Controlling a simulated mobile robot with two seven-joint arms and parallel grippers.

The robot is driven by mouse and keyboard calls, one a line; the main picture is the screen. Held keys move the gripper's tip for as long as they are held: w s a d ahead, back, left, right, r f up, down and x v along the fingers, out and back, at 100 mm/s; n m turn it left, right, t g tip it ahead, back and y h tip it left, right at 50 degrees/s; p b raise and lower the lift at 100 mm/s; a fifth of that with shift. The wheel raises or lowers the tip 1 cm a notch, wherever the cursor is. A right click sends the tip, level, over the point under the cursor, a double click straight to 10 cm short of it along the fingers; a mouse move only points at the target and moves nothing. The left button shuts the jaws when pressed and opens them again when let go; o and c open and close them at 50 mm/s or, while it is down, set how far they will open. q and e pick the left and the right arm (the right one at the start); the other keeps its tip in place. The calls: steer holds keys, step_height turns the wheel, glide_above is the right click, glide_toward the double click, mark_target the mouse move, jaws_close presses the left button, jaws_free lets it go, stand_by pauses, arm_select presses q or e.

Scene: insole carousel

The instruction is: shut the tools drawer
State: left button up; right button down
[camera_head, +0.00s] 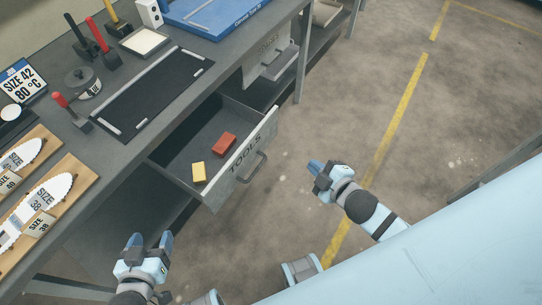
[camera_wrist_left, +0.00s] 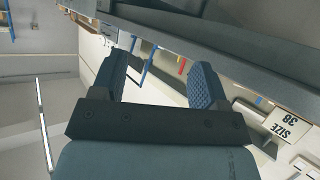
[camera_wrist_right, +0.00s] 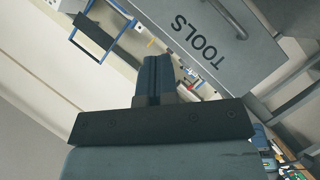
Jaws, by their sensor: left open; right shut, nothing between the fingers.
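The tools drawer (camera_head: 220,176) is pulled out from under the workbench. Its front panel is lettered TOOLS, with a grey handle (camera_head: 254,167). A red block (camera_head: 224,144) and a yellow block (camera_head: 198,172) lie inside. The TOOLS panel (camera_wrist_right: 208,30) also shows in the right wrist view, beyond the fingertips. My right gripper (camera_head: 315,166) is shut and empty, in the air to the right of the drawer front, apart from it. My left gripper (camera_head: 150,240) is open and empty, below and left of the drawer; it also shows in the left wrist view (camera_wrist_left: 160,82).
The workbench (camera_head: 150,140) holds a black mat (camera_head: 150,95), insole boards (camera_head: 55,200), red-handled tools and a blue tray (camera_head: 215,15). Another grey drawer (camera_head: 280,60) stands slightly out farther along. Floor right of the tools drawer is clear, with yellow lines.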

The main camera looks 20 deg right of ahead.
steer(key=w+d+f+n+t+y+b, duration=0.25)
steer(key=w+f+n+b, duration=0.3)
steer(key=n+b, duration=0.65)
arm_select(q)
steer(key=d+f+m+t+h+b, duration=0.1)
steer(key=d+f+t+h+b, duration=0.35)
steer(key=f+b, duration=0.85)
arm_select(e)
steer(key=n+g+y, duration=0.2)
steer(key=n+y, duration=0.3)
steer(key=n, duration=1.3)
glide_toward(267, 138)
steer(key=x, duration=0.6)
steer(key=shift+w+f, duration=0.2)
steer(key=shift+f, duration=0.05)
steer(key=shift+w+a, duration=0.3)
steer(key=shift+w, duration=0.2)
arm_select(q)
step_height(267, 138, up, 8)
steer(key=shift+w+d+n, duration=0.3)
steer(key=shift+w+d, duration=0.05)
